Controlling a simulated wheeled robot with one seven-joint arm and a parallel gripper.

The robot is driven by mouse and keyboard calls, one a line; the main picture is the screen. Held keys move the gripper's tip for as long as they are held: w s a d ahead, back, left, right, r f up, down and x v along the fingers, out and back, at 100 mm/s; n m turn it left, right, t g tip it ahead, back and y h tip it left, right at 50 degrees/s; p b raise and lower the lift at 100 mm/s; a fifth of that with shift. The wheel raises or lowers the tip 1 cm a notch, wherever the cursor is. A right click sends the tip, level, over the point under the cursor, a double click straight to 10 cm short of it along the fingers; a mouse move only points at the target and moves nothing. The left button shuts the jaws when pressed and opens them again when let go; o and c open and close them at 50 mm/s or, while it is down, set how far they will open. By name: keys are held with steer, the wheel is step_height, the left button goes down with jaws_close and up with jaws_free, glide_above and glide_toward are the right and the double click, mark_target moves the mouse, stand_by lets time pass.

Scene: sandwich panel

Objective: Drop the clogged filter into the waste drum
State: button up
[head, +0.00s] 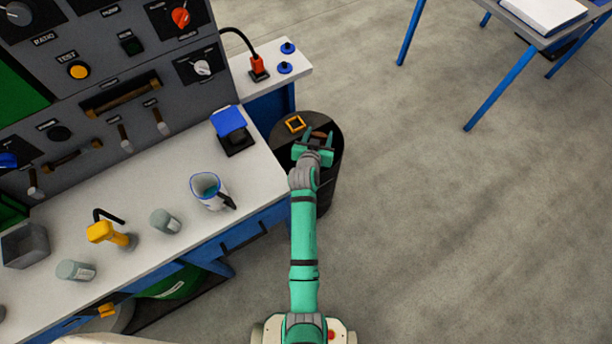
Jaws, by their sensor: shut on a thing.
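The waste drum (332,181) is a dark round drum standing on the floor at the right end of the bench. My green gripper (318,136) is over the drum's top, pointing away from me. It is shut on a small brownish thing, which I take to be the clogged filter (319,135); it shows only in part between the fingers. A small orange square frame (295,124) shows within the drum's outline, left of the gripper. I cannot tell whether it lies on or inside the drum, nor the filter's exact height above it.
The white bench (150,195) on the left holds a blue-rimmed jug (207,190), a blue-topped black device (232,130), a yellow tool (108,234) and grey jars. A control panel (110,75) rises behind. Open floor (460,220) lies to the right; a blue-legged table (540,30) stands far right.

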steer(key=o, duration=1.2)
steer(key=shift+c, duration=0.2)
steer(key=v, duration=1)
steer(key=shift+s+r, duration=0.2)
steer(key=shift+s, duration=0.15)
